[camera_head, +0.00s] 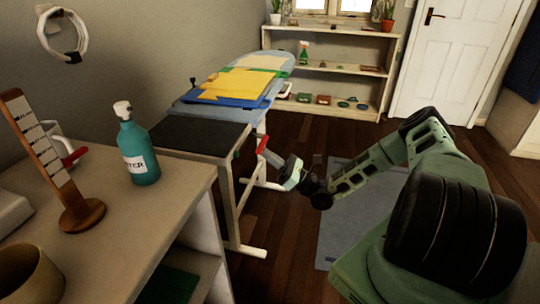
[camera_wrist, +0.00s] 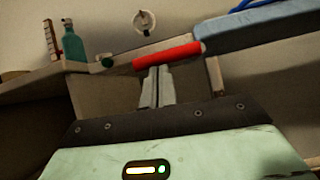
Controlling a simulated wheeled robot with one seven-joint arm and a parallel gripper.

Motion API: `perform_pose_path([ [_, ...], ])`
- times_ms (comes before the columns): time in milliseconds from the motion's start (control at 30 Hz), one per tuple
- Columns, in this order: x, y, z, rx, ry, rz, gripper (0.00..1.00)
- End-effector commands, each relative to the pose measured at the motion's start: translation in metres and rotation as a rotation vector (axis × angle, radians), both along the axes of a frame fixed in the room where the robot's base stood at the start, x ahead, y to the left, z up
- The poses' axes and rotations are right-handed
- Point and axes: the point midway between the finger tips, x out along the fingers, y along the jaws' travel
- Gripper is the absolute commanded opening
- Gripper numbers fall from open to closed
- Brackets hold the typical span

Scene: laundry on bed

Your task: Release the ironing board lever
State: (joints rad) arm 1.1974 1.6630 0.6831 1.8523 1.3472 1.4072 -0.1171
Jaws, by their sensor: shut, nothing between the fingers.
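The ironing board (camera_head: 210,138) stands along the left wall, with a black end section, a blue cover and white legs. Its red lever (camera_head: 269,152) sticks out at the near side, below the board's edge. In the wrist view the red lever (camera_wrist: 168,55) lies across the picture just beyond my fingertips. My gripper (camera_head: 279,170) is beside the lever in the head view. In the wrist view my gripper (camera_wrist: 156,72) has its two fingers together, with nothing between them. The fingertips appear at the lever's lower edge; I cannot tell whether they touch it.
Folded yellow, green and blue cloths (camera_head: 232,87) lie on the board. A shelf (camera_head: 325,70) and a white door (camera_head: 445,60) are at the back. A grey rug (camera_head: 350,225) covers floor at centre right.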

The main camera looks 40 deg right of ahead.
Motion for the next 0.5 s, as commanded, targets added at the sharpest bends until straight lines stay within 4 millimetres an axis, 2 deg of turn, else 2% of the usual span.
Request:
perform_pose_path([
  [500, -0.0021, 0.0029, 0.0104, 0.090, 0.066, 0.000, 0.00],
])
